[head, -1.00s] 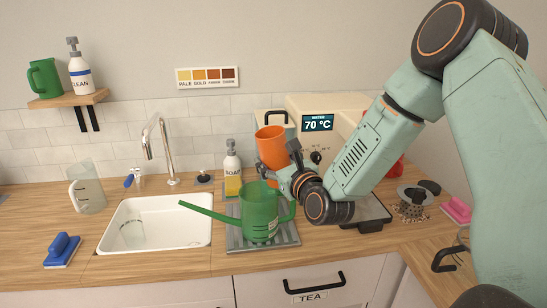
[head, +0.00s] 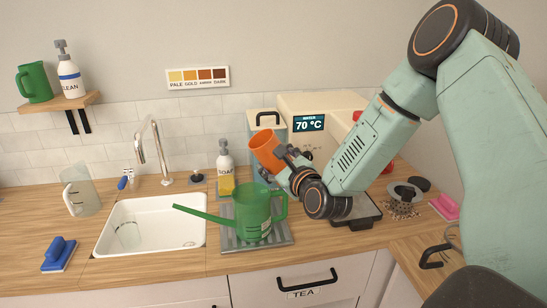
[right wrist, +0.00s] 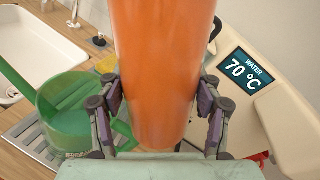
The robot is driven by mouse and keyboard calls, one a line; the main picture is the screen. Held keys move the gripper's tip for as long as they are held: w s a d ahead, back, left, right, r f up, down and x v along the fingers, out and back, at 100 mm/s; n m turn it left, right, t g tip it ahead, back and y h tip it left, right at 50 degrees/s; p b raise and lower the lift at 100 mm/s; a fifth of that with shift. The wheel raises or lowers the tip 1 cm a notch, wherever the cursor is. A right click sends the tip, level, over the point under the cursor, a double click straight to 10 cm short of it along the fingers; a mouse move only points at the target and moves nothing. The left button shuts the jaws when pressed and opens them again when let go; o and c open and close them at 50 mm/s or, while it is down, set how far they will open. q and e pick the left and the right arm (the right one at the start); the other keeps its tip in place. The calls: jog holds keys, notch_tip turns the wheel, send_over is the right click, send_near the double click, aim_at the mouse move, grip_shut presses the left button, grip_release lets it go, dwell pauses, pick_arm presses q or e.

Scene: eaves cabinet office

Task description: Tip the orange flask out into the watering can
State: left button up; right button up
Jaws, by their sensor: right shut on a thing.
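The orange flask (head: 266,150) is held up above the counter by my right gripper (head: 284,163), its mouth leaning to the left. In the right wrist view the flask (right wrist: 162,70) stands between the two fingers of my right gripper (right wrist: 160,105), which touch its sides. The green watering can (head: 252,214) stands upright on a ribbed grey tray, below and a little left of the flask, with its long spout pointing left over the sink. The can (right wrist: 75,115) also shows left of the flask in the right wrist view. The flask's inside is hidden. My left gripper is not visible.
A white sink (head: 108,242) with a faucet (head: 160,150) lies left of the grey tray (head: 280,240). A soap bottle (head: 225,170) stands behind the can. A machine reading 70 °C (head: 309,123) is behind my right arm.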

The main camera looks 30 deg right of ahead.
jog(key=shift+s+d+r+n+p, duration=0.2)
jog(key=shift+n+p, duration=0.35)
jog(key=shift+n, duration=0.35)
jog(key=shift+d+f+n, duration=0.2)
jog(key=shift+d+n, duration=0.05)
jog(key=shift+n, duration=0.25)
jog(key=shift+d+f+n+g+h+p, duration=0.2)
jog(key=shift+n+g+h+p, duration=0.25)
jog(key=shift+n, duration=0.35)
jog(key=shift+s+f+n+h, duration=0.1)
jog(key=shift+f+n+h, duration=0.25)
jog(key=shift+n, duration=0.65)
jog(key=shift+f+n+g, duration=0.25)
jog(key=shift+f+n, duration=0.35)
jog(key=shift+n, duration=0.1)
jog(key=shift+a+f+n+h, duration=0.2)
jog(key=shift+a+n+h, duration=0.15)
jog(key=shift+n, duration=0.55)
jog(key=shift+w+a+r+n+g+h, duration=0.2)
jog(key=shift+r+n+g+h, duration=0.1)
jog(key=shift+r+n, duration=0.2)
jog(key=shift+a+r+n+p, duration=0.1)
jog(key=shift+r+n+p, duration=0.25)
jog(key=shift+n+p, duration=0.15)
jog(key=shift+w+a+r+n+h+p, duration=0.2)
jog(key=shift+a+r+n+h+p, duration=0.15)
jog(key=shift+a+r+n, duration=0.25)
jog(key=shift+d+f, duration=0.1)
jog(key=shift+n, duration=0.3)
